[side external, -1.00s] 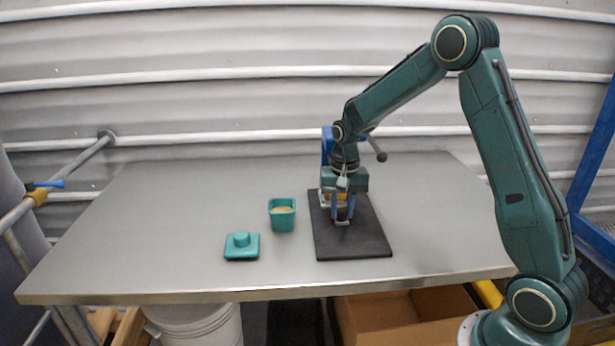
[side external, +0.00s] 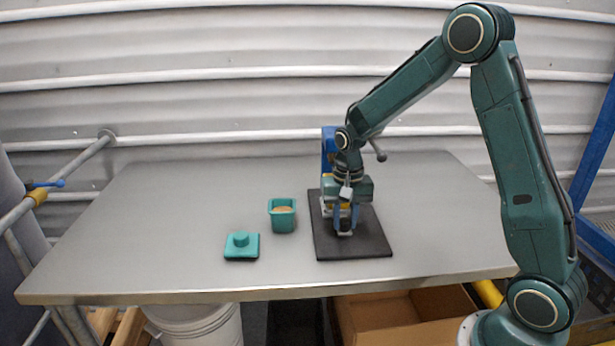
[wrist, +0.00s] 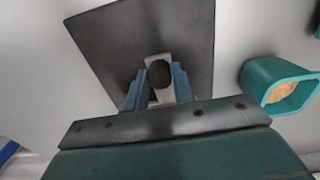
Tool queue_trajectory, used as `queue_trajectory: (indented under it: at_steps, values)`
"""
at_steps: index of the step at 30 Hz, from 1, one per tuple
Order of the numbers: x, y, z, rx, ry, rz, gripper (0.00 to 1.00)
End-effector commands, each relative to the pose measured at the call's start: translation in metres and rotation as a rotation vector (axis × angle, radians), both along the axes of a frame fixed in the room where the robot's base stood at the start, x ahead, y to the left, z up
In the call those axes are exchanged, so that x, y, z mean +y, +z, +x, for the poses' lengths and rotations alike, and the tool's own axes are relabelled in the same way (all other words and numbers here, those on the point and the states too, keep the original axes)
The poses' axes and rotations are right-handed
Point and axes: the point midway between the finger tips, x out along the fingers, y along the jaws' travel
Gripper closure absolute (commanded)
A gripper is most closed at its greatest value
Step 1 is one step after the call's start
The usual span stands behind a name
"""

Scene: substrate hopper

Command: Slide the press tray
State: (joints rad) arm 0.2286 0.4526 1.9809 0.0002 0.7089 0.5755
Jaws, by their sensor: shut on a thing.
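The press stands toward the back of a black base plate (side external: 360,246); its blue upright (side external: 327,150) shows to the left of my wrist, and the rest is mostly hidden by my arm. My gripper (side external: 346,229) points down over the plate, in front of the press. In the wrist view my gripper's blue fingers (wrist: 158,90) are shut on the dark knob of the pale press tray (wrist: 152,62). The tray's front end (side external: 345,234) shows below the fingers in the side view. How much of the tray sits under the press is hidden.
A teal cup (side external: 283,222) with tan contents stands left of the black plate; it also shows in the wrist view (wrist: 262,74). A teal lid (side external: 241,252) with a knob lies nearer the front edge. The table's left side is clear.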

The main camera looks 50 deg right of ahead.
Motion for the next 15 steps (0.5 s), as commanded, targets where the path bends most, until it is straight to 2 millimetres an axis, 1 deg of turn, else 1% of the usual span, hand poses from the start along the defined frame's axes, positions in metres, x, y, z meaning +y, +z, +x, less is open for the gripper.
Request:
queue_trajectory:
  at_steps: [15]
  values:
    - [0.022,0.001,-0.02,-0.002,0.003,0.001,0.88]
